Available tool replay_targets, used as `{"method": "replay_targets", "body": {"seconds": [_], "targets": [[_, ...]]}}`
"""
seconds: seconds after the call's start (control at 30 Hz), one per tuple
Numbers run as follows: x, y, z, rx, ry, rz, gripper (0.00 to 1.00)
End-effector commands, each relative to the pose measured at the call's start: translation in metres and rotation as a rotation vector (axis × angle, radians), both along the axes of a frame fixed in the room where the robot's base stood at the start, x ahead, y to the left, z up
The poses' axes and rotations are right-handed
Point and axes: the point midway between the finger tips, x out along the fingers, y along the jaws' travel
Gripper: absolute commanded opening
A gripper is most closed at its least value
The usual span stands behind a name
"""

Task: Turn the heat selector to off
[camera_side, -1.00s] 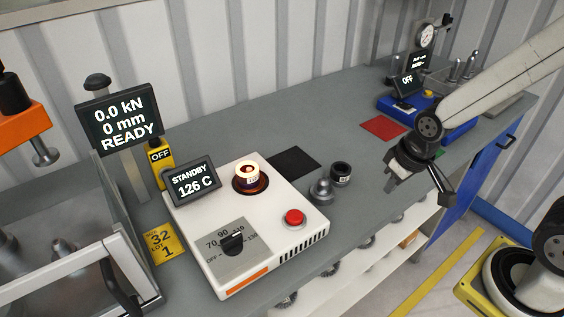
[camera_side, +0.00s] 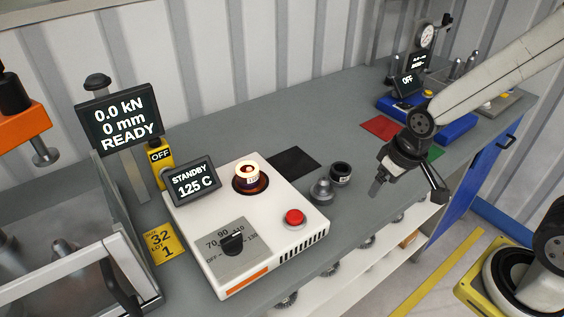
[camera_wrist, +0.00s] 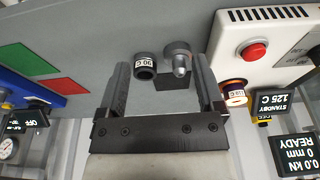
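The heat selector (camera_side: 232,243) is a black knob on the grey dial plate of the white heater unit (camera_side: 272,254), with marks from OFF through 70, 90, 110 and 130. I cannot tell surely which mark it points at. The unit's display (camera_side: 191,183) reads STANDBY 125 C, and it also shows in the wrist view (camera_wrist: 272,101). My gripper (camera_side: 378,188) hangs above the bench's front edge, well right of the heater unit. In the wrist view my gripper (camera_wrist: 160,66) has its two fingers spread, with nothing held between them.
A red button (camera_side: 294,217) and a ring part on a round plate (camera_side: 247,178) are on the unit. Two small metal parts (camera_side: 322,191) (camera_side: 341,173) stand between unit and gripper. A press with a display (camera_side: 122,118) stands left; a blue device (camera_side: 440,124) sits behind right.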

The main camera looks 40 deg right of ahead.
Motion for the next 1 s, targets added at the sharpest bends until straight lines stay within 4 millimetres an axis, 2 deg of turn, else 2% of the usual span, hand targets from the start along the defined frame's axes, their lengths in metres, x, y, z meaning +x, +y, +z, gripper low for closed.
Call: {"method": "replay_targets", "body": {"seconds": [0.17, 0.27, 0.4, 0.6, 0.8, 1.0], "targets": [[0.028, 0.025, 0.005, 0.013, 0.025, 0.008, 1.0], [0.047, 0.046, 0.007, 0.02, 0.047, 0.01, 1.0], [0.073, 0.084, 0.011, 0.028, 0.079, 0.011, 1.0], [0.101, 0.144, 0.014, 0.03, 0.127, 0.011, 1.0], [0.115, 0.211, 0.014, 0.02, 0.172, 0.01, 1.0], [0.116, 0.27, 0.012, 0.006, 0.206, 0.007, 1.0]]}}
